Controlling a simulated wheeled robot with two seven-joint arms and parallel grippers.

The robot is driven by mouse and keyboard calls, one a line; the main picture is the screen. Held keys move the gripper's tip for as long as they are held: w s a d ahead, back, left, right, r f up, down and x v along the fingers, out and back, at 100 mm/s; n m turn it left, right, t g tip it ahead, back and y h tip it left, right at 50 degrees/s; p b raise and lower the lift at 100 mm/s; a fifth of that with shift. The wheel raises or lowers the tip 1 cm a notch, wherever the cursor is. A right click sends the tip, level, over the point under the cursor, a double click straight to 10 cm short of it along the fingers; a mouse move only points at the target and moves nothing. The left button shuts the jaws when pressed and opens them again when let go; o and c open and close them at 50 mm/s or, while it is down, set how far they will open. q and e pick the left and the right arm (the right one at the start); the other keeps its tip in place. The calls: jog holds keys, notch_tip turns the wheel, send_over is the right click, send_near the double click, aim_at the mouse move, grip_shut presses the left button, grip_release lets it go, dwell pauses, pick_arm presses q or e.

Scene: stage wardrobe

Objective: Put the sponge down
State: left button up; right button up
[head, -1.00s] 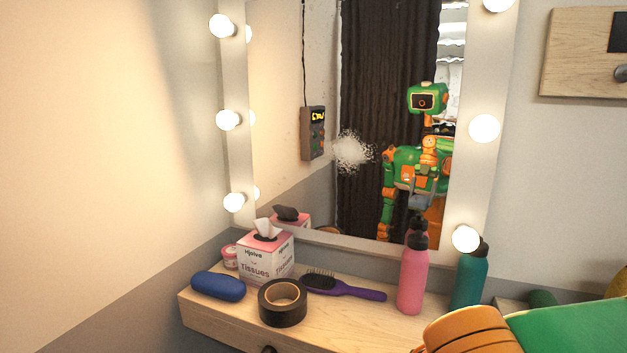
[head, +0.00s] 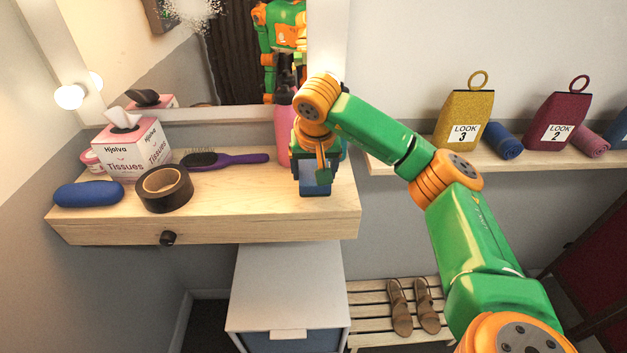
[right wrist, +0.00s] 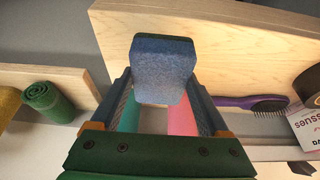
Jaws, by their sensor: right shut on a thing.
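The sponge (right wrist: 163,68) is a blue block with a thin green layer, held between the fingers of my right gripper (right wrist: 161,95) in the right wrist view. In the head view, my right gripper (head: 315,172) points down at the right front part of the wooden dressing shelf (head: 240,228). The sponge (head: 315,190) shows blue at its tips. I cannot tell whether the sponge touches the shelf top. My left gripper is not in view.
A pink bottle (head: 282,125) stands behind my right gripper. A purple hairbrush (head: 235,159), black tape roll (head: 164,189), tissue box (head: 133,150) and blue case (head: 88,194) lie to the left. Bare wood lies between tape and gripper. The mirror (head: 230,60) has a white smudge.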

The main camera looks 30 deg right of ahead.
jog(key=x, duration=0.4)
jog(key=shift+s+f, duration=0.1)
jog(key=shift+s, duration=0.25)
jog(key=shift+w+f, duration=0.1)
jog(key=shift+f, duration=0.15)
jog(key=shift+f, duration=0.1)
jog(key=o, duration=1.3)
jog(key=shift+a+r, duration=0.1)
jog(key=shift+r, duration=0.4)
jog(key=v, duration=1.1)
jog(key=shift+s+r, duration=0.15)
jog(key=shift+s, duration=0.05)
